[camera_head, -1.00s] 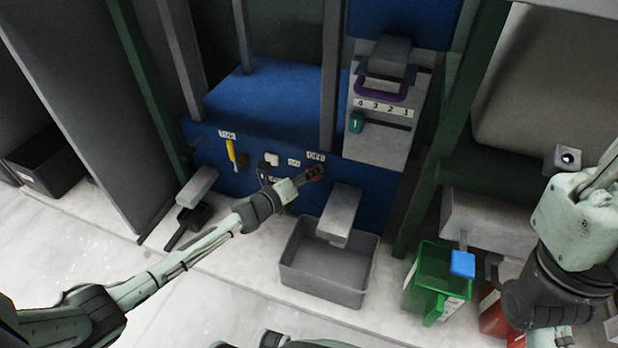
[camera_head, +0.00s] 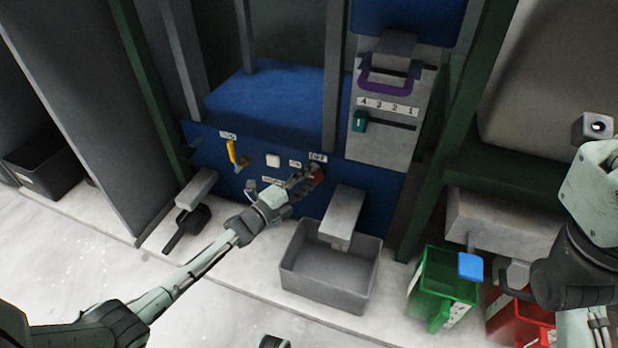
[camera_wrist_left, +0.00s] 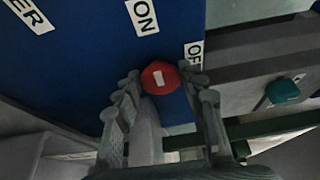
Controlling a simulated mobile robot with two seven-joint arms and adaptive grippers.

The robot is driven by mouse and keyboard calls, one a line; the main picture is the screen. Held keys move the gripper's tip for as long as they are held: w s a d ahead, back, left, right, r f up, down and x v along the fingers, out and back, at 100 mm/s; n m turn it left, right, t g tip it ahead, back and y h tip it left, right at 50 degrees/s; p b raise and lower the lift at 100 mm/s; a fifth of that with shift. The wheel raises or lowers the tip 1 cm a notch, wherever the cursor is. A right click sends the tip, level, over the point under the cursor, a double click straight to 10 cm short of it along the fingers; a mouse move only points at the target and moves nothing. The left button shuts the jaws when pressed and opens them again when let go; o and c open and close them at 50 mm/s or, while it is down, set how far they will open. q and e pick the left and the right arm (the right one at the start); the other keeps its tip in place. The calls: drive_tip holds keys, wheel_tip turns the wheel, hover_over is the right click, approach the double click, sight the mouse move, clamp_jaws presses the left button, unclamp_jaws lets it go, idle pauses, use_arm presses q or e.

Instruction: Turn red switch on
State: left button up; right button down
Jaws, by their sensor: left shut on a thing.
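The red switch (camera_head: 317,175) is a round knob on the blue front panel of the press, just below the OFF label (camera_head: 318,158). It also shows in the left wrist view (camera_wrist_left: 160,77), with a white bar across its face. The ON label (camera_head: 295,163) is to the left of OFF. My left gripper (camera_head: 306,181) is at the red switch, shut on it, with a finger on each side of the knob in the wrist view. The fingers partly cover the knob in the head view.
On the same panel are a yellow lever (camera_head: 232,152) and a white button (camera_head: 273,160). A grey bin (camera_head: 325,290) stands below the switch. A teal slider (camera_head: 360,122) is above right. A green bin (camera_head: 440,295) and a red bin (camera_head: 520,325) stand right.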

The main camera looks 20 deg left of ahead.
idle(0.4)
use_arm(q)
drive_tip(key=o, duration=1.1)
drive_tip(key=shift+s, duration=0.15)
drive_tip(key=v, duration=1.1)
drive_tip(key=shift+s+a, duration=0.2)
drive_tip(key=shift+s, duration=0.15)
